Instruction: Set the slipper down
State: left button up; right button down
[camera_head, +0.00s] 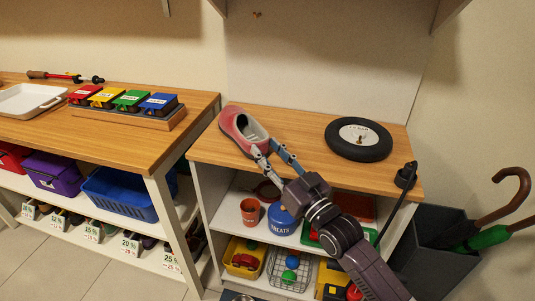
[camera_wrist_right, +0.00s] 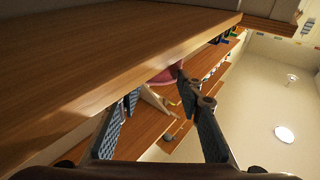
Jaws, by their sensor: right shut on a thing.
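A pink-red slipper (camera_head: 236,124) with a pale lining is over the left end of the wooden top of the cubby unit (camera_head: 290,127), its toe toward the back left. I cannot tell whether its sole touches the wood. My right gripper (camera_head: 264,149) is shut on the slipper at its near end. In the right wrist view, part of the pink slipper (camera_wrist_right: 164,77) shows beyond the fingers (camera_wrist_right: 157,90), and the rest is hidden. My left gripper is in neither view.
A black wheel (camera_head: 358,139) lies on the right of the same top; the middle is clear. A longer bench (camera_head: 130,139) stands at left across a narrow gap, with colored boxes (camera_head: 122,99) and a white tray (camera_head: 30,100). An umbrella bin (camera_head: 430,240) stands at right.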

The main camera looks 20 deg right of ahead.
jog(key=c, duration=1.3)
grip_release()
jog(key=shift+f, duration=0.1)
